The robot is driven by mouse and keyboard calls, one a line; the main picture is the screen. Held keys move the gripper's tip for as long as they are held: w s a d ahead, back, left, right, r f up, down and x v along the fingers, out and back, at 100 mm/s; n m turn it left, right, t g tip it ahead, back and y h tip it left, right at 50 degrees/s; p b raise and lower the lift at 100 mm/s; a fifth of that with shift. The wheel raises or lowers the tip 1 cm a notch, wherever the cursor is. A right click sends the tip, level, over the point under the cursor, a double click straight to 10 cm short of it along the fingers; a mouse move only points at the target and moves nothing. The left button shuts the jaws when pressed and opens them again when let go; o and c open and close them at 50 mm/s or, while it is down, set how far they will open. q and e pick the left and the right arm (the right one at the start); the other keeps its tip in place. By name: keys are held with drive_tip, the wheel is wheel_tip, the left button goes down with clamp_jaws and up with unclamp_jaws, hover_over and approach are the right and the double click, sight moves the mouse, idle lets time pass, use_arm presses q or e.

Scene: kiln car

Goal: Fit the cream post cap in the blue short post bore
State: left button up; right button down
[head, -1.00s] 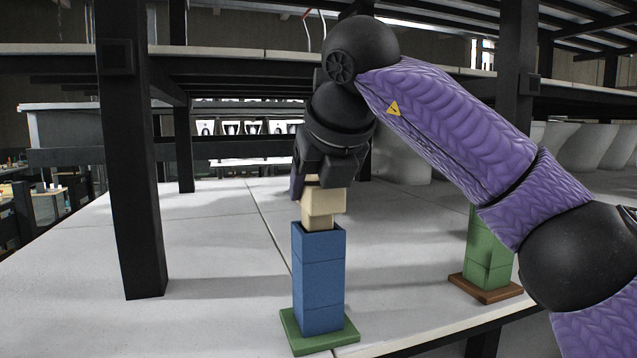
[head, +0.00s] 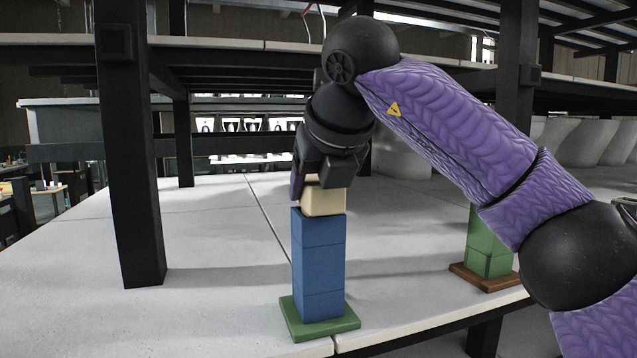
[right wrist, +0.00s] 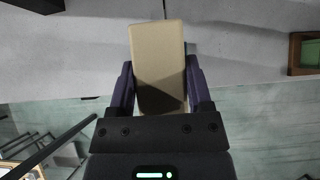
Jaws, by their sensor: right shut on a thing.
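The cream post cap (head: 324,200) sits at the top of the blue short post (head: 318,262), its wide upper part showing and its lower part hidden inside the bore. The blue post stands upright on a green base plate (head: 320,328). My right gripper (head: 322,178) is above the post, its fingers shut on the cap. In the right wrist view the cap (right wrist: 158,62) lies between the two purple fingers of the gripper (right wrist: 160,88). The bore itself is hidden under the cap. My left gripper is not in view.
A green post (head: 487,250) on a brown base plate (head: 485,278) stands to the right, partly behind my right arm. A black upright (head: 130,170) stands at the left. The pale deck (head: 215,280) between it and the blue post is clear.

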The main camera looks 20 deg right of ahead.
drive_tip(key=shift+f, duration=0.2)
unclamp_jaws()
idle(0.6)
drive_tip(key=p+v, duration=0.1)
drive_tip(key=v, duration=0.7)
idle(1.2)
drive_tip(key=shift+s+r, duration=0.1)
